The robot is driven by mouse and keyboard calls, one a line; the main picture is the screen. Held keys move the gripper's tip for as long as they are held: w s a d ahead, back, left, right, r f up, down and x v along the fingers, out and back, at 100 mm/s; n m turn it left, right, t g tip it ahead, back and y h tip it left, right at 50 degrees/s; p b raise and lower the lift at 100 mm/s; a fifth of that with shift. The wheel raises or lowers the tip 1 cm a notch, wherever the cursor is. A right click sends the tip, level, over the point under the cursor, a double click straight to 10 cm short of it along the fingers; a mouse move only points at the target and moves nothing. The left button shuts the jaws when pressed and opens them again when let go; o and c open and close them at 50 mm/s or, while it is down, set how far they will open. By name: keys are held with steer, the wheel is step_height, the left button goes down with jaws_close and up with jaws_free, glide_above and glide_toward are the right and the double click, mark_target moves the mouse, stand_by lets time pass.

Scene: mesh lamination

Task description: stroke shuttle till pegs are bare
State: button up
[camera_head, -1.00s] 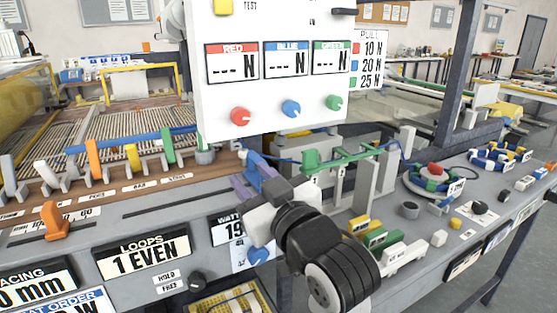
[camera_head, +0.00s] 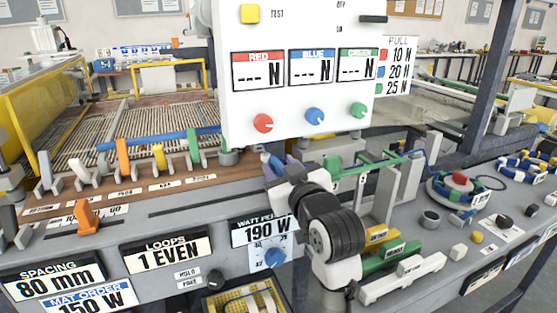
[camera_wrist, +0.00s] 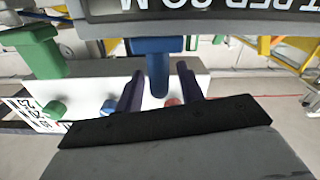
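My gripper (camera_wrist: 160,84) has two dark purple fingers, one on each side of the stem of a blue T-shaped handle (camera_wrist: 158,60) in the wrist view. Gaps show between the stem and both fingers, so the gripper looks open. In the head view the gripper (camera_head: 277,164) is at the bench just below the white panel, mostly hidden by my wrist. A green handle (camera_head: 333,165) stands to its right; a green one also shows at the left of the wrist view (camera_wrist: 35,50). I cannot tell which part is the shuttle or which are the pegs.
The white panel (camera_head: 240,110) overhangs the gripper. Orange (camera_head: 124,155), yellow (camera_head: 158,155) and green (camera_head: 194,150) levers stand left, before a bed of wires (camera_head: 120,115). An orange slider (camera_head: 87,220) is nearer. Blocks (camera_head: 405,277) and a round coil holder (camera_head: 458,190) lie right.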

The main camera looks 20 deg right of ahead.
steer(key=shift+w, duration=0.85)
steer(key=shift+c, duration=0.4)
jaws_close()
